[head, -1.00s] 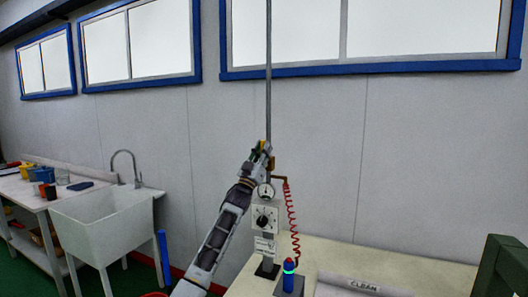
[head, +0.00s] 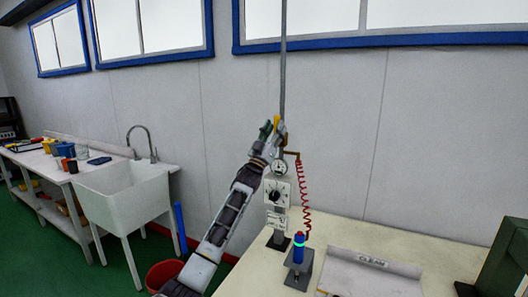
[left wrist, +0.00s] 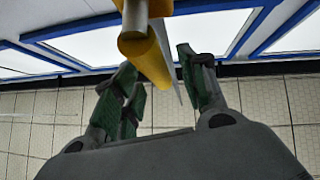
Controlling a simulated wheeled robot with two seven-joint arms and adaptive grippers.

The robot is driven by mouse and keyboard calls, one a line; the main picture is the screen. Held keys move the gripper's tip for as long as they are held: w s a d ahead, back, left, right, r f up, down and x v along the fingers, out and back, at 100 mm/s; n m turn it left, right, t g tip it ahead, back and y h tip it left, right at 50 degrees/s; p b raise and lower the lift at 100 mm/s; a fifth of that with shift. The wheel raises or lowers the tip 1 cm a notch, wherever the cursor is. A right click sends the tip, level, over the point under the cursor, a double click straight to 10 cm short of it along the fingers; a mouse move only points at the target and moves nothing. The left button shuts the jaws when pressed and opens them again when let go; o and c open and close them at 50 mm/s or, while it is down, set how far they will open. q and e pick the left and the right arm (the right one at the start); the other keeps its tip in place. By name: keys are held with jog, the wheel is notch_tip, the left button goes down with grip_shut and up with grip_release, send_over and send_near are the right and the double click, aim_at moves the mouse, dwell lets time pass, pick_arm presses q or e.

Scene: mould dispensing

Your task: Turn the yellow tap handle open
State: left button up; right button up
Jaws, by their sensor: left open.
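The yellow tap handle (head: 277,121) shows small at the top of the dispenser, by the upright grey pipe, partly hidden by my left gripper (head: 271,130). In the left wrist view the yellow handle (left wrist: 152,58) runs between the green-padded fingers of the open left gripper (left wrist: 157,90). A gap shows on the right finger's side; contact on the left side I cannot tell. The dispenser (head: 277,192) carries a round gauge (head: 279,167) and a black dial below the tap. My right gripper is not in view.
A red coiled hose (head: 304,185) hangs beside the dispenser. A white sink (head: 122,190) and red bucket (head: 163,274) are at left. A green box (head: 505,258) is at right.

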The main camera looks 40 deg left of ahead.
pick_arm(q)
jog(key=v, duration=1)
dwell(0.4)
dwell(0.5)
jog(key=shift+s+f, duration=0.1)
